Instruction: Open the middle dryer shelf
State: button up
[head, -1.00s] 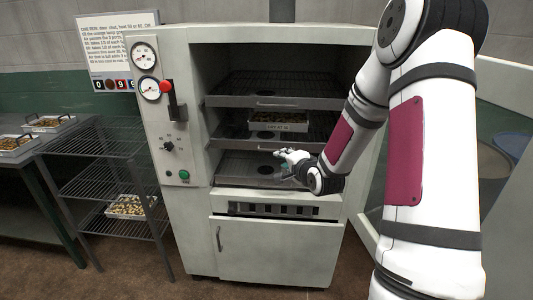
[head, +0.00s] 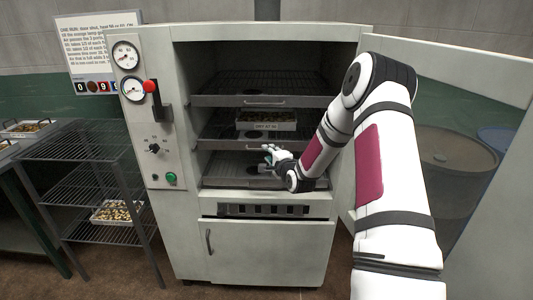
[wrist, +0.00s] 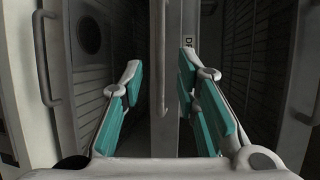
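The dryer (head: 160,50) stands with its door (head: 490,150) open to the right. Inside are three wire shelves with grey front bars. The middle dryer shelf (head: 220,143) is pushed in and carries a labelled tray (head: 265,124). My gripper (head: 268,155) is in front of the middle and lower shelves, hiding part of the fronts there. In the wrist view, turned sideways, my gripper (wrist: 162,78) is open and empty. The middle shelf's handle (wrist: 163,55) appears between its fingers in the picture; contact cannot be told.
The top shelf (head: 230,99) is above and the bottom shelf (head: 215,180) below. Another handle (wrist: 48,60) is at the left of the wrist view. A wire rack (head: 75,145) with a tray (head: 117,212) stands left. Barrels (head: 450,160) are behind the door.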

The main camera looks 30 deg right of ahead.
jog(key=x, duration=0.3)
jog(key=shift+w, duration=0.1)
grip_shut()
